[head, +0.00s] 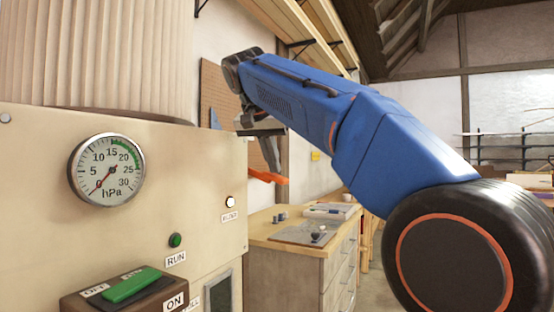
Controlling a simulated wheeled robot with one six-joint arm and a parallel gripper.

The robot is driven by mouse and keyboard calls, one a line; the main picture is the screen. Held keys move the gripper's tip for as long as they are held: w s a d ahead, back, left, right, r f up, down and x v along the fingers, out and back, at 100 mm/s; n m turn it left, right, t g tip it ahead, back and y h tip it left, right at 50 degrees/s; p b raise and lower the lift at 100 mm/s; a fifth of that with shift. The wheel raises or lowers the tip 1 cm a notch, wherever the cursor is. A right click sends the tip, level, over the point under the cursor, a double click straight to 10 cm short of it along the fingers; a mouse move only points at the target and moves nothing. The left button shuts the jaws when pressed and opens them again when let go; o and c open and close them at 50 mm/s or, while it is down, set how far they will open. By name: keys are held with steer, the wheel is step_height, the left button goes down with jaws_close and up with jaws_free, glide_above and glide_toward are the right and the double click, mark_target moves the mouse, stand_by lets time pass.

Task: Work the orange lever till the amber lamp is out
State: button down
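The orange lever (268,177) shows as a short orange bar past the right edge of the beige cabinet. Its mount is hidden. My gripper (270,150) is at the end of the blue arm, pointing down, just above the lever. Its fingers are small and partly dark, so I cannot tell whether they are open or touch the lever. A small lamp (230,202) near the cabinet's right edge looks pale, almost white, in a dark ring. Its label is too small to read surely, and I see no clearly amber lamp.
The beige cabinet (40,220) fills the left. It bears a dial gauge (106,170) with its red needle near zero, a green RUN lamp (175,240) and a green rocker switch (131,285). A wooden drawer bench (300,262) with small items stands behind.

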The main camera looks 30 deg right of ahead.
stand_by(0.3)
steer(key=shift+s+a+r, duration=0.25)
steer(key=shift+s+a, duration=0.25)
steer(key=shift+a, duration=0.1)
steer(key=shift+s+a+r, duration=0.2)
steer(key=shift+s+a, duration=0.25)
steer(key=shift+a, duration=0.15)
steer(key=shift+r, duration=0.15)
steer(key=v, duration=1.1)
steer(key=shift+s+a+r, duration=0.2)
steer(key=shift+s+r, duration=0.05)
steer(key=w+d, duration=0.3)
steer(key=d, duration=0.1)
steer(key=shift+w+d+f, duration=0.25)
steer(key=shift+w+d, duration=0.1)
steer(key=shift+w, duration=0.05)
